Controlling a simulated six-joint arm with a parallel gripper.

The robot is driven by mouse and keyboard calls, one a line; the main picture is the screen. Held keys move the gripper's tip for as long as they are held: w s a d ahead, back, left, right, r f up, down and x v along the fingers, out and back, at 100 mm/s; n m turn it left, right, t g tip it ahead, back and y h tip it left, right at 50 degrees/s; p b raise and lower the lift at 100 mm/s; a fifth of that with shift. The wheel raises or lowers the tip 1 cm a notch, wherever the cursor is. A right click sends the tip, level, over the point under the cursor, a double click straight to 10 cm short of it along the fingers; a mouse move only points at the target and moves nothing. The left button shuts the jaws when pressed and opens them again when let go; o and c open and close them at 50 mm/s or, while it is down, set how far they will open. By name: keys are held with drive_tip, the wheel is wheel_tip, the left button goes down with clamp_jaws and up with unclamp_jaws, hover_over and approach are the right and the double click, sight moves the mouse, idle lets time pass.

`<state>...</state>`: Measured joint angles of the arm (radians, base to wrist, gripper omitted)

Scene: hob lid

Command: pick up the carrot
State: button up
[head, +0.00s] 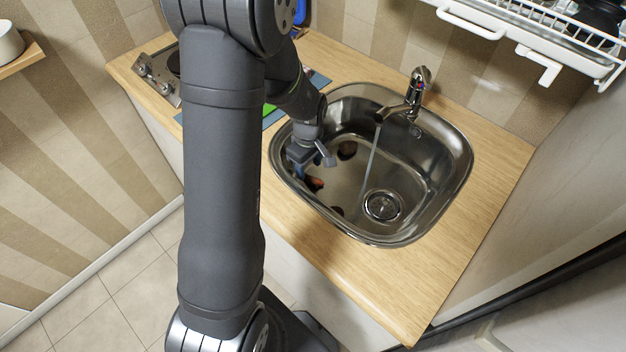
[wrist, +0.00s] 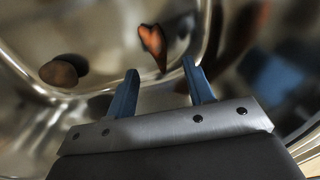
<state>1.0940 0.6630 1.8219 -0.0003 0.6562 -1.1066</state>
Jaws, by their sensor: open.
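The carrot (head: 316,184) is a small orange-red piece on the sink floor, near the left wall in the head view. In the wrist view the carrot (wrist: 153,44) looks tapered, with its wide end up and its narrow end pointing down between the fingertips. My gripper (wrist: 160,66) is open, with two blue fingers apart and nothing between them. The carrot lies just beyond the fingertips; whether they touch it I cannot tell. In the head view my gripper (head: 306,166) is inside the sink, close to the carrot, and its fingers are partly hidden.
The steel sink (head: 440,185) has raised walls around my gripper. A brown roundish item (wrist: 58,73) lies left of the fingers. A dark brown item (head: 347,150) lies deeper in the basin. Water runs from the tap (head: 414,92) near the drain (head: 382,205). A dish rack (head: 540,35) hangs upper right.

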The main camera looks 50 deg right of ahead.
sight(310, 177)
drive_tip(key=shift+d+f, duration=0.1)
drive_tip(key=shift+f, duration=2.2)
drive_tip(key=shift+c, duration=0.5)
clamp_jaws()
